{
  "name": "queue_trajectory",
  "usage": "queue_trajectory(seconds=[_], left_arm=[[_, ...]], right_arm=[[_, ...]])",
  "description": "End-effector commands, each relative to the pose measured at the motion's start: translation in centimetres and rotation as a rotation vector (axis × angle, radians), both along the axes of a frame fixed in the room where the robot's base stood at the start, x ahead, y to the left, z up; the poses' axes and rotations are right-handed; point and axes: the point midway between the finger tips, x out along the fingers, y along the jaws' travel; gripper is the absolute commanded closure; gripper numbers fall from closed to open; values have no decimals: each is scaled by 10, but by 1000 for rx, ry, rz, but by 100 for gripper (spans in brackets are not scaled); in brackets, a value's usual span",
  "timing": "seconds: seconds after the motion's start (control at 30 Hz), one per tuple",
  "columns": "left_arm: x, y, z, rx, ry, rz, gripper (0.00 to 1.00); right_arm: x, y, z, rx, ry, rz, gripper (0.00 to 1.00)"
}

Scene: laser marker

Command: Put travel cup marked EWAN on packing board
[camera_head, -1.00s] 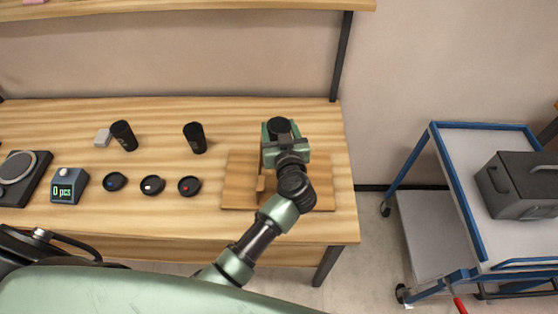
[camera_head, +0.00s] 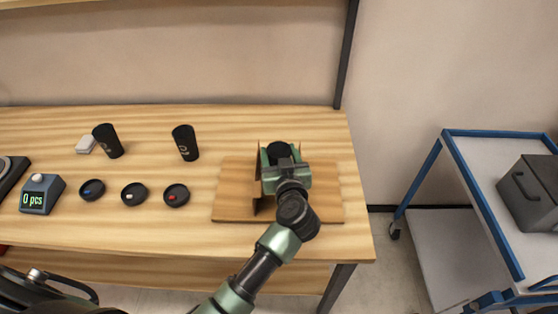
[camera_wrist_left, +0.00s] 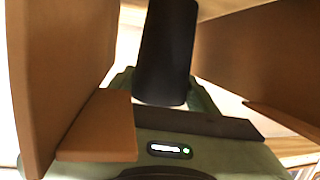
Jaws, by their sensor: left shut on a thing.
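My left gripper (camera_head: 285,160) is shut on a black travel cup (camera_head: 281,149) over the packing board. In the left wrist view the cup (camera_wrist_left: 165,50) hangs between brown upright panels; any name on it is not readable. I cannot tell whether the cup's base touches the board. Two more black travel cups, one at left (camera_head: 107,140) and one nearer the board (camera_head: 185,142), stand on the table with pale, unreadable marks. My right gripper is out of view.
Three dark round lids (camera_head: 134,194) lie in a row at the table's left. A counter box (camera_head: 41,194) reads 0 pcs. A small pale block (camera_head: 86,144) lies by the left cup. A blue-framed cart (camera_head: 480,200) with a grey box (camera_head: 530,192) stands at right.

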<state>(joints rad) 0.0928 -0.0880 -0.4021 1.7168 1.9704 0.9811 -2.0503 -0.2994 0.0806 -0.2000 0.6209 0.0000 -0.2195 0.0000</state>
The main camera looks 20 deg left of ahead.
Motion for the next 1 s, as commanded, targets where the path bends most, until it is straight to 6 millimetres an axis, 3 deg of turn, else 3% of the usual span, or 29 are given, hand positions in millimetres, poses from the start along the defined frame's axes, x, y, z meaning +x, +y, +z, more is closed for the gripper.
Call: queue_trajectory(seconds=[0.33, 0.37, 0.4, 0.77, 1.0], left_arm=[[0, 0, 0, 0, -1, 0, 58], [0, 0, -2, 0, 0, 0, 39], [0, 0, -2, -1, 0, 0, 32], [0, 0, 1, -1, -2, 0, 32], [-33, -17, 8, -4, 1, 0, 32]], right_arm=[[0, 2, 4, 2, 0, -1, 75], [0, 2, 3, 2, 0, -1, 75], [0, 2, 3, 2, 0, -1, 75], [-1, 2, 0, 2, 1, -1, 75], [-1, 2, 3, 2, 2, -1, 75]])
